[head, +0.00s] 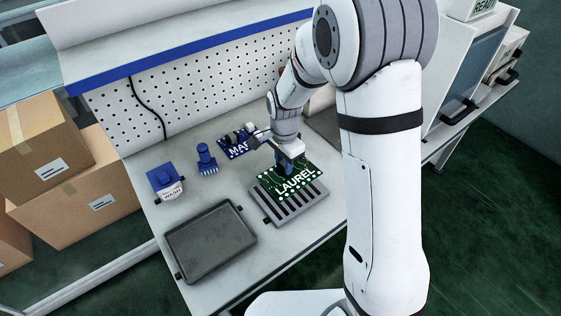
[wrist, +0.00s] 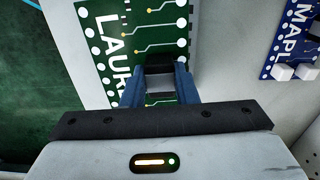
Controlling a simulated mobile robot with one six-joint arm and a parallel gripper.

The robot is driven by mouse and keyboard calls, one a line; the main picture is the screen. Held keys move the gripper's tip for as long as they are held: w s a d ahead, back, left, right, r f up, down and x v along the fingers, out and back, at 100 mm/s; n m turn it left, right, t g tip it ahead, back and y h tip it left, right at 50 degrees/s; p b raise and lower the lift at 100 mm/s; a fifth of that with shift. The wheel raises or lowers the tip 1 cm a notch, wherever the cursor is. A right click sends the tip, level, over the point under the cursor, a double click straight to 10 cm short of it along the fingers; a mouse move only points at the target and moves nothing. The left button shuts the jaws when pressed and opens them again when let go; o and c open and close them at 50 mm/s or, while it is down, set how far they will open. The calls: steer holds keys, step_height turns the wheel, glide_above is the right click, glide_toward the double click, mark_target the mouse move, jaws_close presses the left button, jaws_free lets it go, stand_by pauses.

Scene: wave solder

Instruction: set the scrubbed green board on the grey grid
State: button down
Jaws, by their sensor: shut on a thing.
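The green board (head: 303,180), marked LAUREL, is at my gripper in the head view, over the back part of the grey grid (head: 299,207). The grid's front slots show below the board. Whether the board touches the grid I cannot tell. In the wrist view the green board (wrist: 140,27) lies beyond the blue fingers. My gripper (head: 287,166) is shut on the board; its fingers also show in the wrist view (wrist: 160,88). The fingers hide part of the board.
A blue board (head: 236,142) marked MAP lies behind and left of the grid. A blue brush (head: 206,159) and a blue-topped wash container (head: 166,182) stand left. A dark tray (head: 211,242) sits front left. A pegboard (head: 200,85) rises behind.

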mark_target(283, 177)
steer(key=shift+f, duration=0.15)
steer(key=shift+f+b, duration=2.4)
steer(key=shift+f, duration=0.5)
steer(key=shift+f+b, duration=0.35)
steer(key=shift+f, duration=0.1)
steer(key=c, duration=1.1)
jaws_free()
steer(key=shift+o, duration=0.2)
steer(key=shift+r, duration=3.9)
